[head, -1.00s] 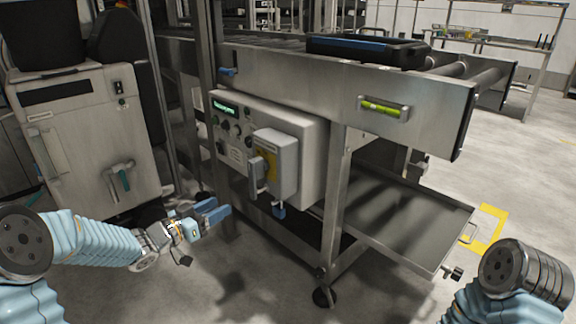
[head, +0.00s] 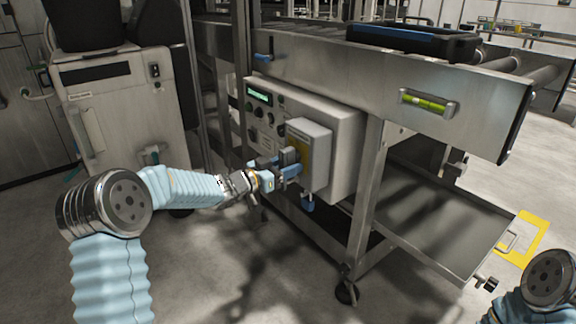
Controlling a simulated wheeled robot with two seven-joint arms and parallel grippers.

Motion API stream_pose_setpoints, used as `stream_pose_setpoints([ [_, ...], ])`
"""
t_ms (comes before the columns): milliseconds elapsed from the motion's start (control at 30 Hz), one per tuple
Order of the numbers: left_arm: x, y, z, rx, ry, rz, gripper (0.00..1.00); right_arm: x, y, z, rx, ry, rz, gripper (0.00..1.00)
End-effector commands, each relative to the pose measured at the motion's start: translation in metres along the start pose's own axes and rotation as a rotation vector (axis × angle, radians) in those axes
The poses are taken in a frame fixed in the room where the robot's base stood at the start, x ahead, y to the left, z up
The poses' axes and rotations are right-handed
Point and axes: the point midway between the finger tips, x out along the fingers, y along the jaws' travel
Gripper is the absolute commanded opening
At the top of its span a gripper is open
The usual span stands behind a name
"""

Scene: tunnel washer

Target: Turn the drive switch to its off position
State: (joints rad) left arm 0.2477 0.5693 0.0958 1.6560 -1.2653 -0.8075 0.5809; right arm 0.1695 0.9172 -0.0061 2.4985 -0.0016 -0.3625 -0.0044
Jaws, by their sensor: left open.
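The drive switch box (head: 315,147) is a grey box with a yellow plate on its front, fixed to the control panel under the conveyor. Its dark grey handle (head: 289,156) stands out from the yellow plate. My left gripper (head: 284,169) is at the handle, with blue fingertips open near its lower part. Whether the fingers touch the handle I cannot tell. A blue padlock-like piece (head: 308,202) hangs below the box. Only part of my right arm shows at the lower right; its gripper is out of view.
The control panel (head: 262,117) has a lit green display and several knobs. The conveyor side rail (head: 400,100) runs above, with a spirit level. A steel leg (head: 366,195) and low tray (head: 440,225) stand to the right. A beige cabinet is at left.

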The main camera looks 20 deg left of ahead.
Motion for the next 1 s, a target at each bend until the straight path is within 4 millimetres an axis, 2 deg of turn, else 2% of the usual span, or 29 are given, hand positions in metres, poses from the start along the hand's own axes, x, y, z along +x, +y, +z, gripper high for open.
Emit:
stream_pose_setpoints([
  [267,0.0022,-0.0001,-0.0002,0.0,0.0,0.0,0.51,0.0,0.0,0.0,0.0,0.0,0.0,0.43],
  [367,0.0021,-0.0001,-0.0001,0.0,0.0,0.0,0.39,0.0,0.0,0.0,0.0,0.0,0.0,0.43],
  [600,0.0019,-0.0002,-0.0001,0.0,0.0,0.0,0.02,0.0,0.0,0.0,0.0,0.0,0.0,0.43],
  [633,0.0019,-0.0002,-0.0001,0.0,0.0,0.0,0.0,0.0,0.0,0.0,0.0,0.0,0.0,0.43],
  [1000,0.0044,0.0036,-0.0001,-0.016,-0.001,0.001,0.0,-0.0011,-0.0004,0.0,0.0,0.0,0.0,0.43],
])
